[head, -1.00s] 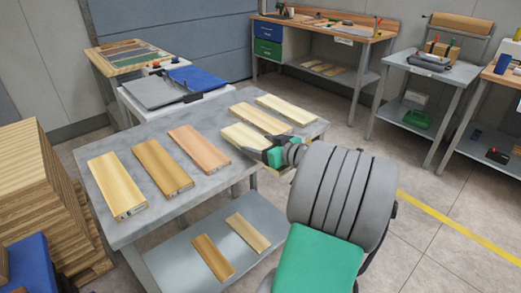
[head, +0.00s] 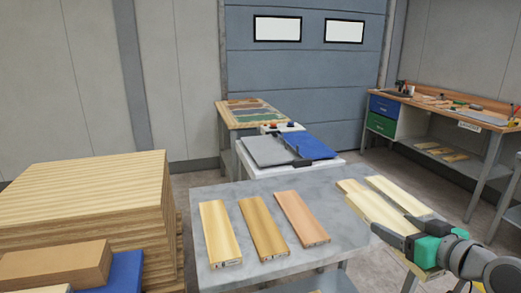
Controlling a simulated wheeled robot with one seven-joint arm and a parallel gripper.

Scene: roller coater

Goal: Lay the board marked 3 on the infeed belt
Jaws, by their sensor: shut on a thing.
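My gripper (head: 400,238) is at the right, above the grey table's right side, and is shut on a pale wooden board (head: 376,212). The board's near end shows below my gripper; its number cannot be read. Beyond the table stands a white-framed machine with a grey flat surface (head: 268,151) and a blue flat surface (head: 311,146). I cannot tell for sure which is the infeed belt. No board lies on either surface. My gripper is to the right of and nearer than the machine.
The grey table (head: 345,234) bears a pale board (head: 221,232), a brown board (head: 263,228) and a pinkish board (head: 302,219), plus pale boards (head: 399,194) at the right. A wood stack (head: 85,190) stands left. A workbench (head: 455,112) stands back right.

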